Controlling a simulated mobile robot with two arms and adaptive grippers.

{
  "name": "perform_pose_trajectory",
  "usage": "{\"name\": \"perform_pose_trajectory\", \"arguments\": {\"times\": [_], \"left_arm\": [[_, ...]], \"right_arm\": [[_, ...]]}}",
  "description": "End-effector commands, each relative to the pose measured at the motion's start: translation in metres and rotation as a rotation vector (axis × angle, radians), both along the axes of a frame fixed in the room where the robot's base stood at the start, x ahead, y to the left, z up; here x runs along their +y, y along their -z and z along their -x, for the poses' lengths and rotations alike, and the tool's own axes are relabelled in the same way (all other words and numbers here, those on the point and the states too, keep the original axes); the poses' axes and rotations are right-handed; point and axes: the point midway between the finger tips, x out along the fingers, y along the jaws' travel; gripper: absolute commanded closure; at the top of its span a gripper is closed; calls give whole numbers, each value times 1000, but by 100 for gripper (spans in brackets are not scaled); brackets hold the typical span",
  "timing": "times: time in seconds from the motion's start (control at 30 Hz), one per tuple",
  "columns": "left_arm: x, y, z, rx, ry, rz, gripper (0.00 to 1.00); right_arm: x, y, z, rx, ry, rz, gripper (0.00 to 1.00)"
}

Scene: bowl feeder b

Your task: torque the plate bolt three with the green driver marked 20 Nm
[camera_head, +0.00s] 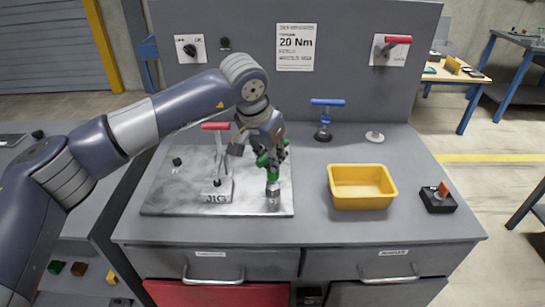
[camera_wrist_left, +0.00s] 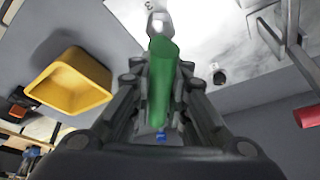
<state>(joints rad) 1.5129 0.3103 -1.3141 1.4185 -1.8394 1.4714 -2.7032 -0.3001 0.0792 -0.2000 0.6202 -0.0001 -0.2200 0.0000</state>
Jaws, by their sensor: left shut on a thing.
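My left gripper (camera_head: 270,157) is shut on the green driver (camera_head: 272,174), which also shows between the fingers in the left wrist view (camera_wrist_left: 163,75). The driver is near upright, its silver lower end (camera_head: 273,203) over the right part of the grey metal plate (camera_head: 160,203). I cannot tell whether that end touches a bolt; a bolt there is hidden. A dark bolt (camera_head: 177,162) stands at the plate's left; a dark bolt head (camera_wrist_left: 218,76) shows in the wrist view. A sign (camera_head: 296,47) reads 20 Nm. My right gripper is not in view.
A red-handled clamp (camera_head: 216,127) on a JIG block (camera_head: 217,190) stands left of the driver. A blue driver (camera_head: 325,118), a round pale holder (camera_head: 374,137), a yellow bin (camera_head: 361,201) and a black switch box (camera_head: 438,202) are to the right.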

Motion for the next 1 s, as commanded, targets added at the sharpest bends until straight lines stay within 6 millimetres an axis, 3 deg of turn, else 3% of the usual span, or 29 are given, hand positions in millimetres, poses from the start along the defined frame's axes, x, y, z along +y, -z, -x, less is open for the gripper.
{"name": "perform_pose_trajectory", "arguments": {"times": [0.8, 1.0], "left_arm": [[0, -43, 0, -3, 1, 1, 100], [0, -46, 0, -2, 1, 1, 100]], "right_arm": [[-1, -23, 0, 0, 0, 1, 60], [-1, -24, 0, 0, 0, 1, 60]]}}
